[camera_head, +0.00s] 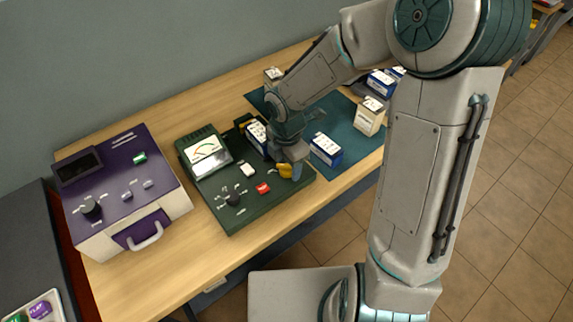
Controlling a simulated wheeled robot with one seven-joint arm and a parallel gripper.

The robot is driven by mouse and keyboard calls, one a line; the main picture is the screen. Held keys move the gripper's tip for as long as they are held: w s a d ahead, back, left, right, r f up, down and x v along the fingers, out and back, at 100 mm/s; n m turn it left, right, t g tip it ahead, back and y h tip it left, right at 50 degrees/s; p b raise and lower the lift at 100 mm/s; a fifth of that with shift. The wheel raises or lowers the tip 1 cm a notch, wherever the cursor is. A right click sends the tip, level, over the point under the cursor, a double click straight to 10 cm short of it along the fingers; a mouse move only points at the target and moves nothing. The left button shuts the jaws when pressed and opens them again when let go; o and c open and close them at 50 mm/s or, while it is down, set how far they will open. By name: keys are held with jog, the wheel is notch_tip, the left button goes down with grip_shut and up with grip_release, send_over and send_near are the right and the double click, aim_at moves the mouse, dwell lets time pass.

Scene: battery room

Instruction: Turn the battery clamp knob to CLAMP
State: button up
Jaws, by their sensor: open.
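A dark green tester (229,218) with an analog meter (208,151) stands on the wooden bench. A blue and white battery (257,137) sits at its back right part, partly hidden by my arm. A yellow knob (284,170) is on the tester's right side, partly covered by my gripper (290,172). My gripper is open and right at the yellow knob; whether the fingers touch it I cannot tell. A black knob (233,199) with white marks around it is at the front left of the tester. The knob labels are too small to read.
A purple device (120,175) with a handled drawer stands to the left. A teal mat (345,120) on the right holds several batteries, one (325,149) close to my gripper. A tray (38,308) with coloured pieces is at the lower left. Bare bench lies in front.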

jog(key=shift+f, duration=0.4)
jog(key=c, duration=1)
